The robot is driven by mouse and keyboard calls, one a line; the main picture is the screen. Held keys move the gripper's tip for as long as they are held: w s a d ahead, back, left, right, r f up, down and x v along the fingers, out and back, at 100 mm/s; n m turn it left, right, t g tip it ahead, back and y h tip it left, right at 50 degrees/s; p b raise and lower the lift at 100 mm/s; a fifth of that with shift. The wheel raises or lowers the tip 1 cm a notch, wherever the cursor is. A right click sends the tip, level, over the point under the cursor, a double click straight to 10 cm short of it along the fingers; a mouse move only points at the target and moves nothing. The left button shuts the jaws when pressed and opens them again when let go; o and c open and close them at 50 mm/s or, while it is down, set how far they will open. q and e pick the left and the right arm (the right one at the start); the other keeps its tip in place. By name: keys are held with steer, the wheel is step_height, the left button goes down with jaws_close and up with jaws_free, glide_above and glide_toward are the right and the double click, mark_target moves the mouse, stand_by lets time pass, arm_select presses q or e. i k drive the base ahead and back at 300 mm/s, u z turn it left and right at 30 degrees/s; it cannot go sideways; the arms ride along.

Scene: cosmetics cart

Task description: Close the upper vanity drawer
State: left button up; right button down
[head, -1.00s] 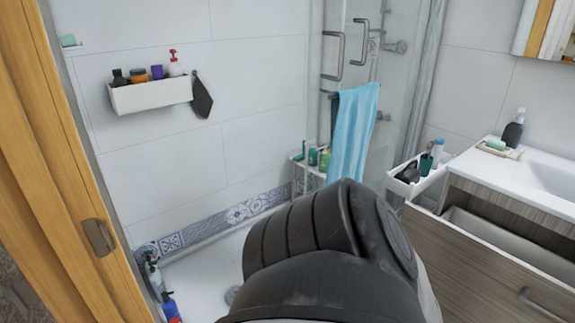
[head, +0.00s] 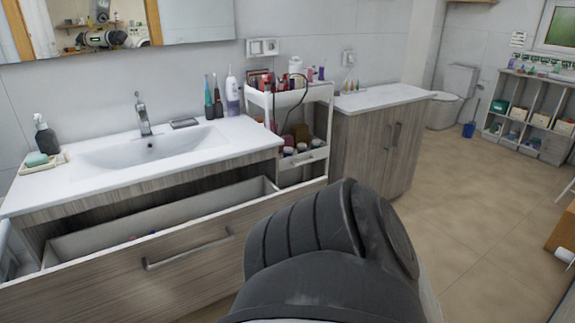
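The upper vanity drawer (head: 110,283) stands pulled out below the white sink top (head: 60,190). It has a wood-grain front, a metal bar handle (head: 188,249) and a pale inside. A few small items lie in it, too small to name. My dark arm link covers the lower middle of the head view and hides part of the floor and the area by the drawer's right end. Neither of my grippers shows in the head view.
A white cosmetics cart (head: 291,125) stands right of the sink, beside a wooden cabinet (head: 372,145). A toilet (head: 449,95) and a shelf unit (head: 530,118) are farther back. Tan floor (head: 465,195) on the right is clear.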

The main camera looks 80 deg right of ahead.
mark_target(96, 274)
steer(key=z, duration=1.3)
steer(key=k, duration=1.05)
steer(key=z, duration=0.3)
steer(key=i, duration=1.5)
